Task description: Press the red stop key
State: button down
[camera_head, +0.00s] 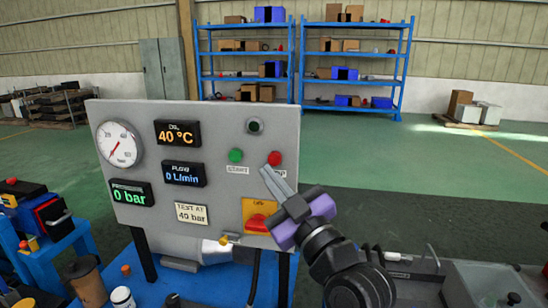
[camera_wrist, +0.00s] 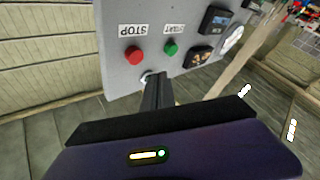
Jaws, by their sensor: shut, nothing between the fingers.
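The red stop key (camera_head: 274,158) is on the right part of the grey panel (camera_head: 215,117), above its partly covered label. It also shows in the wrist view (camera_wrist: 135,56) beside the word STOP, upside down there. The green start key (camera_head: 236,156) is to its left in the head view and to its right in the wrist view (camera_wrist: 171,48). My gripper (camera_head: 267,171) is shut and empty, its tips just below the red key in the head view. In the wrist view the shut fingers (camera_wrist: 153,82) point at the panel, beside the red key. Whether the tips touch the panel cannot be told.
The panel has a round gauge (camera_head: 119,144), several displays, a dark round fitting (camera_head: 254,125) above the keys and a red rotary switch (camera_head: 259,221) on a yellow plate below my gripper. A brown cup (camera_head: 88,283) stands at lower left. Blue shelves (camera_head: 300,77) stand far behind.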

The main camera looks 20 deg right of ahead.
jog(key=shift+s+a, duration=0.6)
jog(key=shift+s, duration=0.2)
jog(key=s+f+m+g+h, duration=0.1)
jog(key=s+f+m+g, duration=0.1)
jog(key=s+f, duration=0.7)
jog(key=s+f+m+g, duration=0.2)
jog(key=s+f, duration=0.6)
jog(key=s, duration=1)
jog(key=s+f+m+g+h, duration=0.1)
jog(key=s+f+m+g, duration=0.1)
jog(key=s+f, duration=0.7)
jog(key=s+m, duration=0.1)
jog(key=s, duration=0.4)
jog(key=shift+s+d+f+h, duration=0.25)
jog(key=shift+f+h, duration=0.05)
jog(key=shift+f, duration=0.05)
